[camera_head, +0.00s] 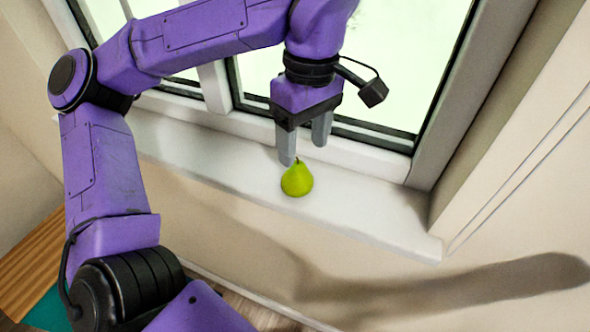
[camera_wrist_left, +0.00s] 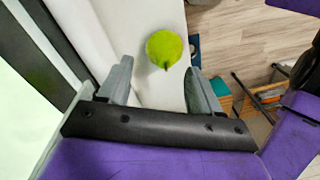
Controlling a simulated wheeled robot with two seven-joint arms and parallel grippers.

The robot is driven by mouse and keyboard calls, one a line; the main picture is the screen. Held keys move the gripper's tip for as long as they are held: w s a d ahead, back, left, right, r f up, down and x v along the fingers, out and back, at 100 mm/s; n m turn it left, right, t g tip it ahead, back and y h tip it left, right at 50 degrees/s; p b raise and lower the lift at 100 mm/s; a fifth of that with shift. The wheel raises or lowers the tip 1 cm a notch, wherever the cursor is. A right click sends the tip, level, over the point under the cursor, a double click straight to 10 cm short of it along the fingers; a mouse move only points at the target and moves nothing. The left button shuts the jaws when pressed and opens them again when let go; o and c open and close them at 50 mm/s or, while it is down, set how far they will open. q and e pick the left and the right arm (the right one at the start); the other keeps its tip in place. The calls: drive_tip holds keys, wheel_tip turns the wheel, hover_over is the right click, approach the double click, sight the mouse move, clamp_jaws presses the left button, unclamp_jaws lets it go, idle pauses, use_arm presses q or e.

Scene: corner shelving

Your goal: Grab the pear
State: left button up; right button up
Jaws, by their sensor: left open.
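A green pear (camera_head: 297,179) stands upright on the white window sill (camera_head: 375,210). In the left wrist view the pear (camera_wrist_left: 164,47) is ahead of the fingers, between their lines and a little closer to the right one. My left gripper (camera_head: 303,150) is open and points down just above and behind the pear. Its fingertips (camera_wrist_left: 160,80) are apart with nothing between them. Whether a finger touches the pear I cannot tell. My right gripper is in neither view.
The window frame (camera_head: 385,160) stands close behind the gripper. The sill's front edge drops to a beige wall. The sill is clear on both sides of the pear. A wooden floor (camera_wrist_left: 250,40) and a small rack (camera_wrist_left: 262,98) lie below.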

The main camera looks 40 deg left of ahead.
sight(298, 177)
use_arm(q)
drive_tip(key=f, duration=0.2)
drive_tip(key=s+f, duration=0.1)
drive_tip(key=f, duration=0.4)
drive_tip(key=shift+s+a+f, duration=0.1)
drive_tip(key=shift+s+f, duration=0.05)
drive_tip(key=shift+f, duration=0.25)
drive_tip(key=c, duration=0.7)
drive_tip(key=shift+r, duration=0.15)
